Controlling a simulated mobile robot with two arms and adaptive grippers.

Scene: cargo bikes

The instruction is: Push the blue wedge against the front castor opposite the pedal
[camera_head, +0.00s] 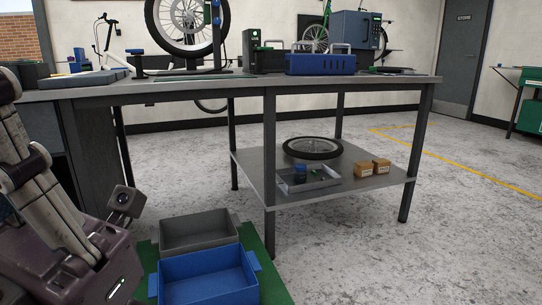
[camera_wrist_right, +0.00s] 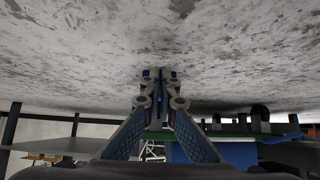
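I cannot pick out the blue wedge, the front castor or the pedal for certain in either view. In the right wrist view the floor fills the upper part of the picture. My right gripper (camera_wrist_right: 159,76) shows there with its two blue-padded fingers converging, the tips together or nearly so. I see nothing clearly held between them. In the head view an arm of mine comes in at the left, but no left gripper fingers show. A bicycle wheel (camera_head: 188,48) stands upright on the workbench; its pedals are not visible.
A workbench (camera_head: 250,88) with a lower shelf (camera_head: 350,190) stands ahead. A blue toolbox (camera_head: 320,65) is on top.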

